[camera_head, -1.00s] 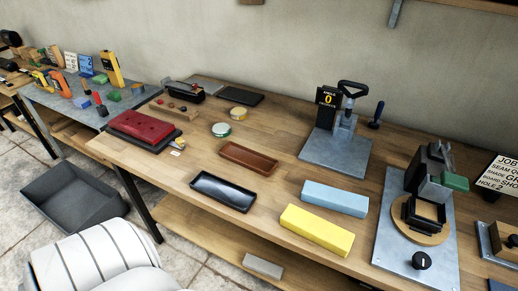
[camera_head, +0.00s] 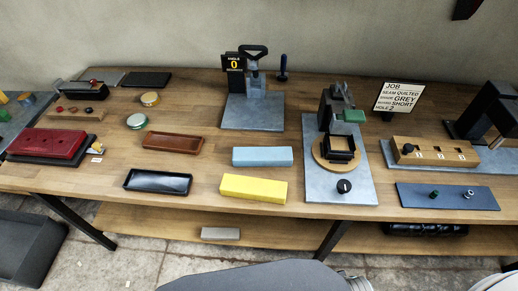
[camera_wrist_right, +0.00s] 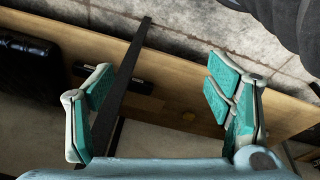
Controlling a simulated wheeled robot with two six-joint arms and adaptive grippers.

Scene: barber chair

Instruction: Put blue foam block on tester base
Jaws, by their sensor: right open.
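The blue foam block (camera_head: 263,156) is a light-blue bar lying flat on the wooden workbench, just behind a yellow block (camera_head: 254,188). Behind it stands a grey metal plate (camera_head: 240,121) with a black handle and a display reading ANGLE 0. To its right is another grey plate (camera_head: 318,192) with a square black frame on a round wooden disc and a knob. I cannot tell which of these is the tester base. My right gripper (camera_wrist_right: 162,108) is open and empty in the right wrist view, with a wooden shelf and tiled floor beyond. My left gripper is not in view.
A black tray (camera_head: 158,190) and a brown tray (camera_head: 172,151) lie left of the blocks. A red pad (camera_head: 47,143) is farther left. A job sign (camera_head: 399,97) and a wooden numbered block (camera_head: 440,152) stand at the right. A lower shelf (camera_head: 270,234) runs under the bench.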

